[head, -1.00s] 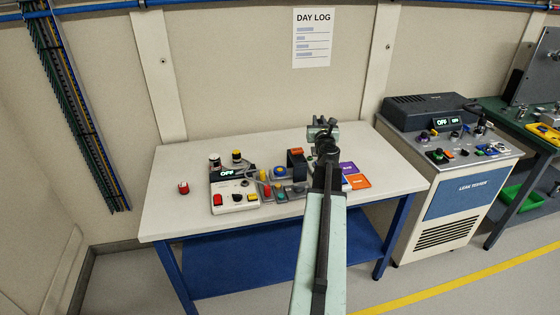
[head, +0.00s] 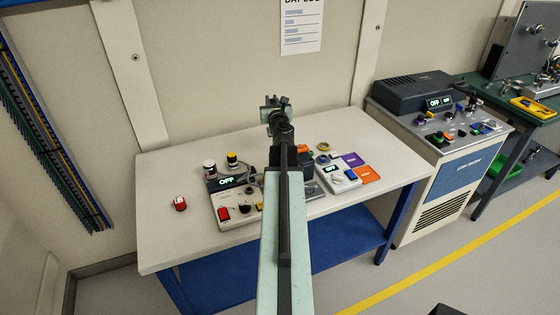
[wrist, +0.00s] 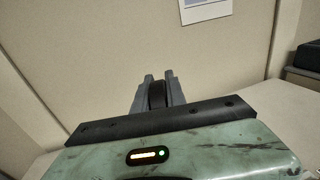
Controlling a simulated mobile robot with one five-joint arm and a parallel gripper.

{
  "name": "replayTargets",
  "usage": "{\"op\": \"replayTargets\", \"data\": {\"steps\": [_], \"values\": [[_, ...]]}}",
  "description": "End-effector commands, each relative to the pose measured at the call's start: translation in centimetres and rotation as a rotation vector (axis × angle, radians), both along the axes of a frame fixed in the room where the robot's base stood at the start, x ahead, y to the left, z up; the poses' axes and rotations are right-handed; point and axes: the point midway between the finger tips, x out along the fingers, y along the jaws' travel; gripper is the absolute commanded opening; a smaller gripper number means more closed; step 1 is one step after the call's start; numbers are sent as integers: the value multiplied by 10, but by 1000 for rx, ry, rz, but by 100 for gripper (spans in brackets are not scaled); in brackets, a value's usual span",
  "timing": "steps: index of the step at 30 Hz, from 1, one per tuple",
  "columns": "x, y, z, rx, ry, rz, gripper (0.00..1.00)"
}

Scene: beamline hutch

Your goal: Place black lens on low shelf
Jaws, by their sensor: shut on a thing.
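My gripper (head: 275,103) is raised above the back of the white table, in front of the wall. In the wrist view its two grey fingers (wrist: 158,92) are shut on a dark, rounded thing, which looks like the black lens (wrist: 157,94), seen edge-on. In the head view the lens is too small to tell from the dark gripper parts. The low shelf (head: 335,240) is the blue board beneath the white table (head: 165,230). My arm hides part of the shelf, and its visible part looks bare.
A leak tester (head: 450,185) stands close on the right. A blue table leg (head: 397,228) borders the shelf.

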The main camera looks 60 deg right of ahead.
Motion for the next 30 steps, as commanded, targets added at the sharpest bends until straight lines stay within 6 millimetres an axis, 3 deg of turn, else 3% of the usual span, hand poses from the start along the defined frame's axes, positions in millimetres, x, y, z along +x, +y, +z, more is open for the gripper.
{"op": "replayTargets", "data": {"steps": [6, 14, 23, 30], "values": [[8, 19, -46, 0, 0, 146, 0], [13, 31, -54, -1, 1, 221, 0], [13, 31, -112, -1, 1, 219, 0], [13, 30, -118, -1, 1, 218, 0]]}}
